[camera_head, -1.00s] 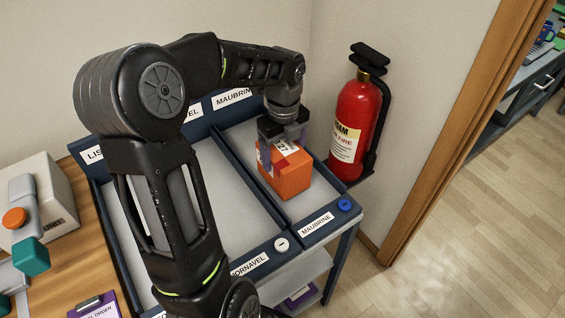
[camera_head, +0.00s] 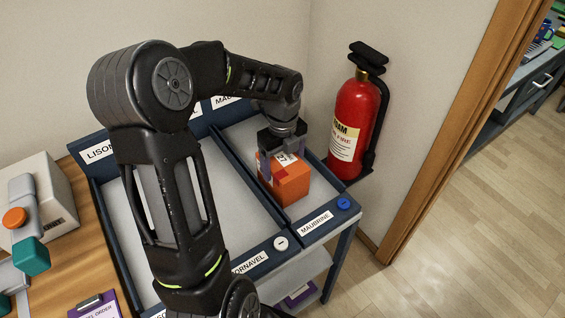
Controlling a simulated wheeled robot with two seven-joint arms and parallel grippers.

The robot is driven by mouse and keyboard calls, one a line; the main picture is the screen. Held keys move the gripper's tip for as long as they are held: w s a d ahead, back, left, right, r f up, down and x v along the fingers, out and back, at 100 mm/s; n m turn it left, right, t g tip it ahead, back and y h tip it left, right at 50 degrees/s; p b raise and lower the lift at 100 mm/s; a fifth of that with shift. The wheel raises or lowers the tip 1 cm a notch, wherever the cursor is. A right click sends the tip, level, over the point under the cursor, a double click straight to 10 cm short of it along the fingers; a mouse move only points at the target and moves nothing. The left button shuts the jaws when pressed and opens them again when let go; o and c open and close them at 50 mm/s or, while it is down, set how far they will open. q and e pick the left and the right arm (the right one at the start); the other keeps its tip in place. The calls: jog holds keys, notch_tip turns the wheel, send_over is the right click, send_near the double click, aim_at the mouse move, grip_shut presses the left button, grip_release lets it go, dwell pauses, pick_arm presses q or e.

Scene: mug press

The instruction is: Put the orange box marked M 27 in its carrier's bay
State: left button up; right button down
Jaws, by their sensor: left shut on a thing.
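The orange box (camera_head: 291,186) is in the right-hand bay, whose front label reads MAUBRINE (camera_head: 315,223). A white label with a partly hidden marking shows on its top. My left gripper (camera_head: 280,160) comes down from above and is shut on the box, its fingers at the box's upper sides. The box looks upright and low in the bay; I cannot tell whether its underside touches the bay floor. The middle bay, with a front label ending in ORNAVEL (camera_head: 250,263), is partly hidden by my left arm. My right gripper is not in view.
A red fire extinguisher (camera_head: 353,125) hangs on the wall close to the right of the bays. A grey-white machine (camera_head: 38,196) and a purple clipboard (camera_head: 97,306) are on the wooden table at left. The floor at right is clear.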

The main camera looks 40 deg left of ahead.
pick_arm(q)
jog(key=o, duration=1.7)
notch_tip(320, 180, up, 12)
jog(key=shift+r, duration=0.1)
